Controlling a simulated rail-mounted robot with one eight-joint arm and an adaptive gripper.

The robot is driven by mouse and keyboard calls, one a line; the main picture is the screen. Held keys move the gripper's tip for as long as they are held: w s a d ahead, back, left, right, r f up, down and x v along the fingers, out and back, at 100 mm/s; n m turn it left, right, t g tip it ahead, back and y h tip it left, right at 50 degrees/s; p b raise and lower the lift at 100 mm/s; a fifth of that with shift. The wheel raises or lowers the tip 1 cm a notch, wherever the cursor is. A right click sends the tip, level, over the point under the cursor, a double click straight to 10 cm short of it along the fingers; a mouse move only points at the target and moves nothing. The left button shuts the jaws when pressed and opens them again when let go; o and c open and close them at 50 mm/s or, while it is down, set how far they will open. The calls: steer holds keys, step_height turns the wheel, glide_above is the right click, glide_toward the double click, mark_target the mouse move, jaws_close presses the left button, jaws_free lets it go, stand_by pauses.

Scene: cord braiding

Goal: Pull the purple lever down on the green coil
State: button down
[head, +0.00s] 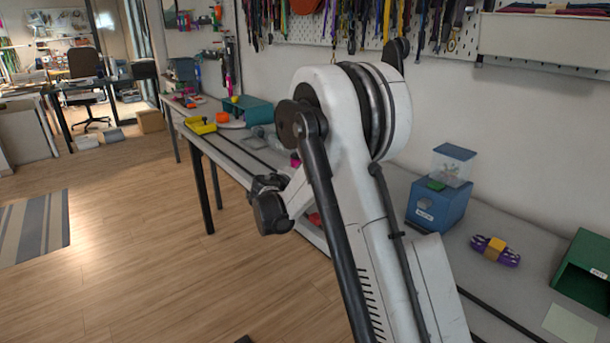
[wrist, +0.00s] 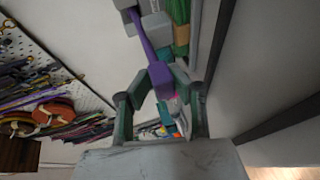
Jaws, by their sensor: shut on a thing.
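The purple lever (wrist: 145,38) shows in the wrist view as a thin bar running down to a thicker purple end block. My gripper (wrist: 161,80) is shut on that end block, one green-padded finger on each side. The green coil (wrist: 180,12) is at the top of the wrist view, right of the lever, with a tan band (wrist: 181,40) below it. Grey blocks sit around the lever's upper end. In the head view my arm hides the gripper, the lever and the coil.
The workbench holds a blue box with a clear top (head: 436,200), a purple bundle with a yellow band (head: 495,249), a green box (head: 582,272) and a yellow tray (head: 200,126). A pegboard with hanging cords (wrist: 45,95) is on the left in the wrist view.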

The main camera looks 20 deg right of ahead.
steer(key=shift+s+f, duration=0.2)
steer(key=shift+f, duration=0.1)
steer(key=c, duration=1.6)
jaws_free()
steer(key=shift+w+f, duration=0.1)
steer(key=shift+s+a+r, duration=0.2)
steer(key=shift+a, duration=0.1)
steer(key=v, duration=1.1)
steer(key=shift+s+a, duration=0.1)
